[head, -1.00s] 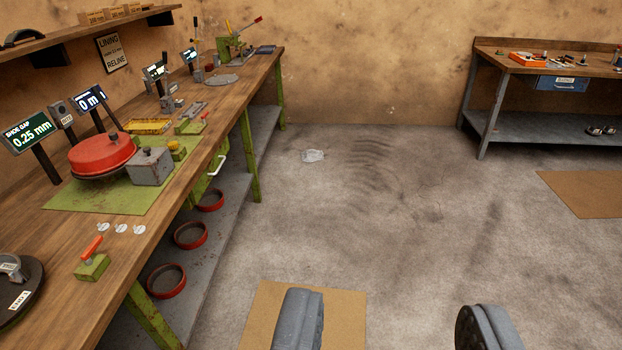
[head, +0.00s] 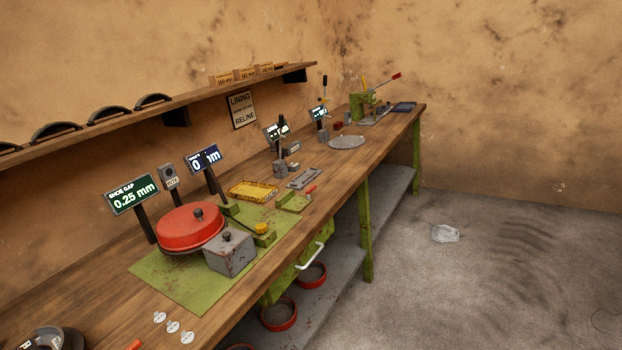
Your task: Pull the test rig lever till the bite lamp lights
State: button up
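The bite lamp (head: 168,172) is a small grey box with a dark round lens on a post, labelled BITE; it looks unlit. Beside it stand the shoe gap display (head: 132,194), reading 0.25 mm, and a blue display (head: 205,159) showing 0 mm. In front are a red drum (head: 180,230) and a grey box (head: 232,255) on a green mat (head: 160,284). I cannot tell which part is the rig lever; an orange handle tip (head: 135,345) shows at the bottom edge, mostly cut off. My gripper is out of view.
The wooden bench (head: 90,317) runs along the left wall. It holds a yellow tray (head: 252,190) and, at its far end, a green press (head: 366,104) with a red-tipped handle. Red rings lie on the lower shelf. The floor at right is open, with a pale scrap (head: 445,233).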

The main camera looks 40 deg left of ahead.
aim_at(203, 154)
jog(key=u, duration=0.15)
jog(key=i, duration=1.25)
jog(key=u, duration=0.65)
jog(key=i, duration=1.35)
jog(key=u, duration=0.6)
jog(key=i, duration=0.45)
jog(key=u, duration=0.15)
